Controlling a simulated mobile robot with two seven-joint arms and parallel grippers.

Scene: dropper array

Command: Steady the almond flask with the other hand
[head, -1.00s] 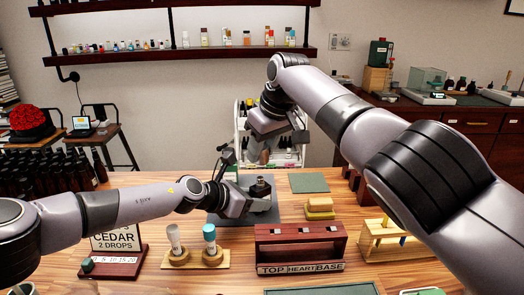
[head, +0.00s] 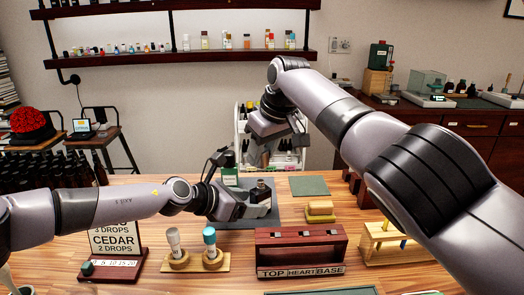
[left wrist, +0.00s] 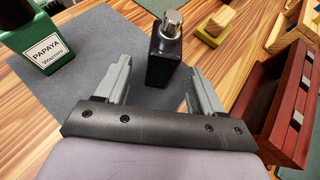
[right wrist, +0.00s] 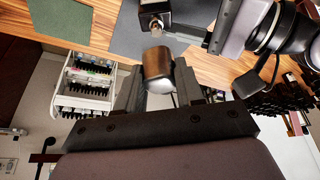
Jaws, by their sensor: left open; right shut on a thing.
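The almond flask, a dark square bottle with a silver neck, stands upright on the grey mat (head: 285,214). In the head view it (head: 262,187) is beside my left gripper (head: 250,208); I cannot read its label. In the left wrist view the flask (left wrist: 163,58) stands between the tips of my open left gripper (left wrist: 159,77), with a gap on both sides.
A green papaya bottle (left wrist: 38,42) stands left of the flask. A red-brown rack (head: 300,247), yellow blocks (head: 320,208) and a stand with two droppers (head: 195,260) are close by. A cedar drops sign (head: 115,243) is at front left.

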